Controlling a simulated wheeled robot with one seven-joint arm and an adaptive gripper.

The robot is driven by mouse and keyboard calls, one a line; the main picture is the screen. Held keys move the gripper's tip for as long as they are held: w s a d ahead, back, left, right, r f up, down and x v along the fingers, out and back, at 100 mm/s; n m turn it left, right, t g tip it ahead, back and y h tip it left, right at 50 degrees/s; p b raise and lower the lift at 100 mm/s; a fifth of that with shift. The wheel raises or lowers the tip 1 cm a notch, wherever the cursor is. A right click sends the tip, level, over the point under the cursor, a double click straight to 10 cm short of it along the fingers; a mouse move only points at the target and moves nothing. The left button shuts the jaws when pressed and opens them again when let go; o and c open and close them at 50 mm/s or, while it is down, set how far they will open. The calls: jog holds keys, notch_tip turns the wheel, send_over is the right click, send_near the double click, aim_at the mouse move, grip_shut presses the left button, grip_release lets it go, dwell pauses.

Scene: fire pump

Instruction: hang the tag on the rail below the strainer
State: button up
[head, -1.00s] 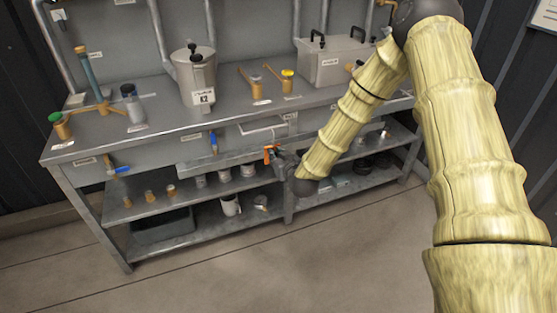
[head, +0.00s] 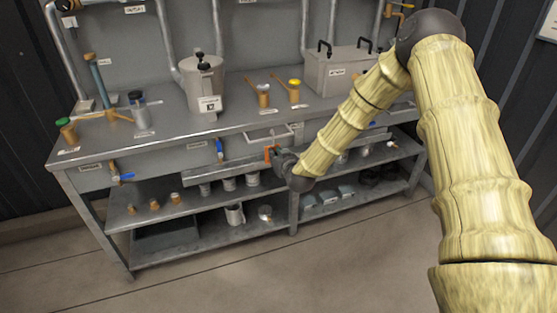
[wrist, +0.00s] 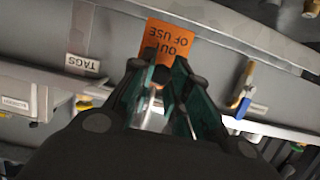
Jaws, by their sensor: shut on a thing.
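My gripper (wrist: 165,72) is shut on the orange "OUT OF USE" tag (wrist: 168,40), held by its edge between the fingertips. In the head view the tag (head: 268,154) shows as a small orange patch at my gripper, in front of the bench. The grey rail (head: 228,170) runs along the bench front, under the top. In the wrist view the tag overlaps the grey rail (wrist: 255,42); I cannot tell whether they touch. A lidded grey pot (head: 203,88), perhaps the strainer, stands on the bench top above.
A blue-handled valve (head: 219,150) is left of my gripper; it also shows in the wrist view (wrist: 243,92). A "TAGS" label (wrist: 83,64) is on the bench front. Several cups and fittings stand on the lower shelf (head: 200,221). The floor in front is clear.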

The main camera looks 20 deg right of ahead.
jog(key=shift+w, duration=0.55)
jog(key=shift+f+b, duration=0.75)
jog(key=shift+f, duration=0.35)
jog(key=o, duration=0.9)
jog(key=shift+s, duration=0.1)
